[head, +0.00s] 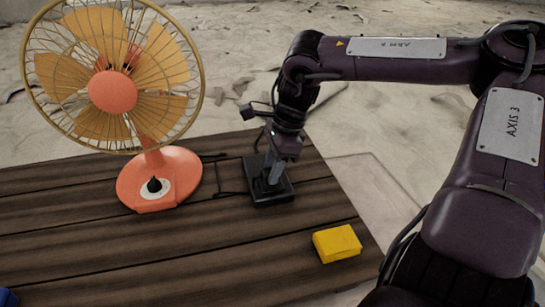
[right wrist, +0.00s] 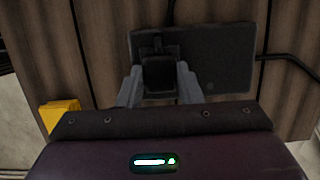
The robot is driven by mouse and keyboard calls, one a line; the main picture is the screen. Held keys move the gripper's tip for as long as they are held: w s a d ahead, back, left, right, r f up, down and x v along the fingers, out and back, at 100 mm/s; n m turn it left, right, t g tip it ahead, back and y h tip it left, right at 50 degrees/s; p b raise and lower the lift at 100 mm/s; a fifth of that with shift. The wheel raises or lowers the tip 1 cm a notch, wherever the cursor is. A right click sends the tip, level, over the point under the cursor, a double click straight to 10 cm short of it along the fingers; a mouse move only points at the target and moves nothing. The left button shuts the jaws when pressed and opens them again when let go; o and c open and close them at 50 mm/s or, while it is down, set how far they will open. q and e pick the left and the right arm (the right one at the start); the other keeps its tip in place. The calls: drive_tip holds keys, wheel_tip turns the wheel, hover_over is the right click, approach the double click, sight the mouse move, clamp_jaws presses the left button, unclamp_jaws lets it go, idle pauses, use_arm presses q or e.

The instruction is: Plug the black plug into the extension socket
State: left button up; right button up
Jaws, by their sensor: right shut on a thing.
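The extension socket (head: 284,197) is a flat black box on the wooden table, right of the fan. In the right wrist view the socket (right wrist: 225,60) fills the upper middle. My right gripper (head: 271,180) points down over the socket. In the right wrist view its fingers (right wrist: 159,84) are shut on the black plug (right wrist: 159,73), one on each side. The plug overlaps the socket there; whether it is seated or just above it I cannot tell. In the head view the fingers and wrist hide the plug. My left gripper is not in view.
An orange fan (head: 113,92) stands left of the socket on the dark plank table (head: 200,250). A yellow block (head: 337,243) lies near the right edge. A blue object (head: 8,297) is at the lower left corner. Dark cables (head: 232,193) run between fan and socket.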

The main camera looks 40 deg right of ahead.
drive_tip(key=shift+f+b, duration=0.45)
drive_tip(key=shift+f, duration=0.1)
idle(0.4)
drive_tip(key=o, duration=1)
drive_tip(key=shift+d+r, duration=0.15)
drive_tip(key=shift+r, duration=0.3)
drive_tip(key=b+v, duration=0.2)
drive_tip(key=v, duration=0.4)
drive_tip(key=shift+r, duration=0.4)
drive_tip(key=shift+s+d, duration=0.1)
